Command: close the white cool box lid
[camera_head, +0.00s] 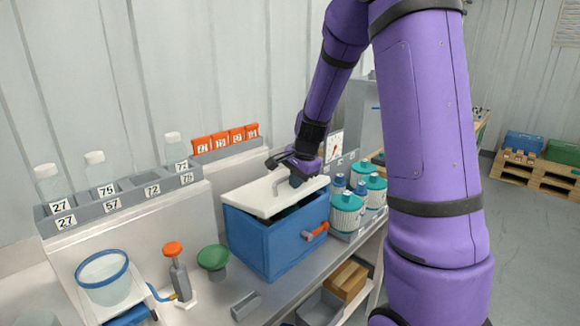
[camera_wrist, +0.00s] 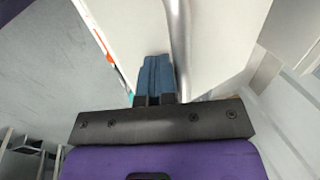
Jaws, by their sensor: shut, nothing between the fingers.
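The cool box (camera_head: 275,239) is blue with a white lid (camera_head: 252,194) and stands on the grey bench. The lid lies over the top, slightly tilted, with a dark gap under its right side. A grey handle (camera_head: 281,180) rises from the lid. My gripper (camera_head: 290,165) is over the lid, beside the handle, with its fingers shut and empty. In the wrist view the blue fingertips (camera_wrist: 156,72) are together in front of the white lid (camera_wrist: 225,40), just left of the grey handle bar (camera_wrist: 179,45). Whether they touch the lid is unclear.
An orange latch (camera_head: 316,231) is on the box's front. White-and-teal vessels (camera_head: 347,211) stand close on the right. A green funnel (camera_head: 213,257), an orange-topped device (camera_head: 178,272) and a clear bucket (camera_head: 105,278) stand left. Numbered bottle racks (camera_head: 120,201) line the back.

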